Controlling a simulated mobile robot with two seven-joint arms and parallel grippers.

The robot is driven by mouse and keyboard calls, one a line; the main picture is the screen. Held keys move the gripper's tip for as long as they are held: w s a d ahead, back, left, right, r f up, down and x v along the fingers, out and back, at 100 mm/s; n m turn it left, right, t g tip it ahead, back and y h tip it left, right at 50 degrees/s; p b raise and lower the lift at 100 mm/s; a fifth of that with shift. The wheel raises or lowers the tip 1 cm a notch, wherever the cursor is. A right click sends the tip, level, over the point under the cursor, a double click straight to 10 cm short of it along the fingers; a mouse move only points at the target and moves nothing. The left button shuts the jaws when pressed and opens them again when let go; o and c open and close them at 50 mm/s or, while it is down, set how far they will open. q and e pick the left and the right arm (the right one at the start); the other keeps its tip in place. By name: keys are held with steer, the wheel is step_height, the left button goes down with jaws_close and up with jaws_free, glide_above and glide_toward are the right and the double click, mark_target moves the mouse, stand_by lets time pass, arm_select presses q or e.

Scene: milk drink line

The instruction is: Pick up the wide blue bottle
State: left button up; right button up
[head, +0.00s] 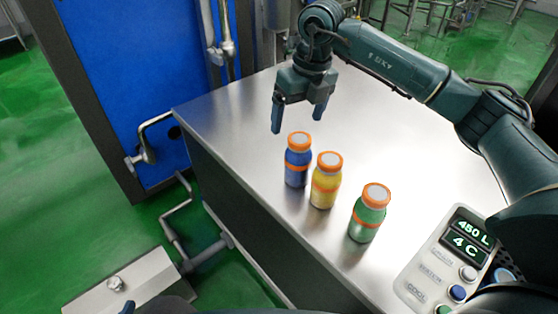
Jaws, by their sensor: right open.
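The blue bottle (297,172) stands upright on the steel table, with an orange cap and an orange band. It is the leftmost of three bottles in a slanting row. My right gripper (298,114) is open and empty, its fingers pointing down. In the picture its fingertips are just above the blue bottle's cap and apart from it; how far the gripper is from the bottle in depth is hard to tell. My left gripper cannot be made out.
A yellow bottle (323,188) stands close right of the blue one, and a green bottle (366,220) farther right. The steel table (235,118) is bare to the left and behind. A control panel (440,262) stands at lower right.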

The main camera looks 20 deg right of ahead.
mark_target(298, 148)
steer(key=shift+w+d+r+h, duration=0.2)
steer(key=shift+d, duration=0.2)
steer(key=shift+w+d+r+h, duration=0.2)
steer(key=shift+d, duration=0.2)
steer(key=shift+w+d+f+m, duration=0.1)
steer(key=shift+w+d+m, duration=0.05)
steer(key=shift+d+m, duration=0.15)
steer(key=f, duration=0.8)
steer(key=w+f, duration=0.1)
steer(key=f, duration=0.3)
steer(key=shift+a+f, duration=0.25)
steer(key=shift+a, duration=0.05)
steer(key=shift+c, duration=0.5)
steer(key=c, duration=1.2)
steer(key=shift+w, duration=0.1)
steer(key=shift+c, duration=0.2)
steer(key=shift+r, duration=0.1)
